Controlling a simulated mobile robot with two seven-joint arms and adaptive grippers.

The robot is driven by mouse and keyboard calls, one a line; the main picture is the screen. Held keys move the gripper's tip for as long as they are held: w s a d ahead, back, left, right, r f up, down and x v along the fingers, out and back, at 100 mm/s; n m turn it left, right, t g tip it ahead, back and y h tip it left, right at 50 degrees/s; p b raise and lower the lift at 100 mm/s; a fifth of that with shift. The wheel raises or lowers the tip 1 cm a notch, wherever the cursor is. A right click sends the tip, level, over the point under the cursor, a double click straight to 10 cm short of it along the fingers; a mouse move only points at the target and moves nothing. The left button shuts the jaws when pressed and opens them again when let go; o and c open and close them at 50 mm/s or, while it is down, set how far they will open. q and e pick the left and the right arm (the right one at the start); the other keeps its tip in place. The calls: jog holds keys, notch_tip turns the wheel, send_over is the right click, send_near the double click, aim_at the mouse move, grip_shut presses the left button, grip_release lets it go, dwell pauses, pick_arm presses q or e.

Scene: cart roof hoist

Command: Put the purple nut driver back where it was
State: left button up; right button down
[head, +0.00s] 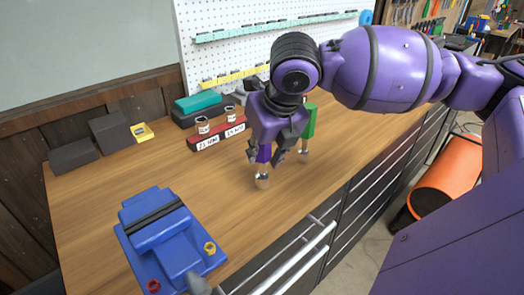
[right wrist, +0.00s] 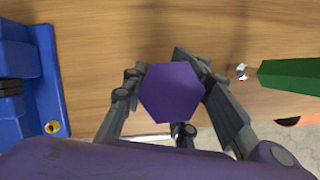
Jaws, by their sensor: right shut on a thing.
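The purple nut driver (head: 263,154) is in my right gripper (head: 265,150), which is shut on its handle. It hangs about upright with its metal socket end down over the wooden bench; I cannot tell if the tip touches. In the right wrist view the handle's hexagonal purple end (right wrist: 172,92) shows between the fingers of my right gripper (right wrist: 172,95). A green driver (head: 309,121) stands just right of and behind the gripper, and its green handle (right wrist: 290,76) shows in the right wrist view. My left gripper is not in view.
A red block (head: 221,135) labelled 21 mm and 19 mm, with two small round pieces on top, lies left of the gripper. A blue vise (head: 160,225) sits at the front left. Dark boxes (head: 110,132) and a teal case (head: 198,102) stand behind. The bench between is clear.

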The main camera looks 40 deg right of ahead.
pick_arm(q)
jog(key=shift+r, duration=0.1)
pick_arm(e)
jog(key=shift+f, duration=0.1)
jog(key=c, duration=1.3)
grip_release()
jog(key=shift+c, duration=0.2)
jog(key=shift+r, duration=0.25)
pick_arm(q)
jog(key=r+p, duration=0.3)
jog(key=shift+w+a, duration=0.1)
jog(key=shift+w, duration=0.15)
pick_arm(e)
jog(key=v, duration=1.1)
jog(key=shift+s+r, duration=0.15)
jog(key=shift+r, duration=0.2)
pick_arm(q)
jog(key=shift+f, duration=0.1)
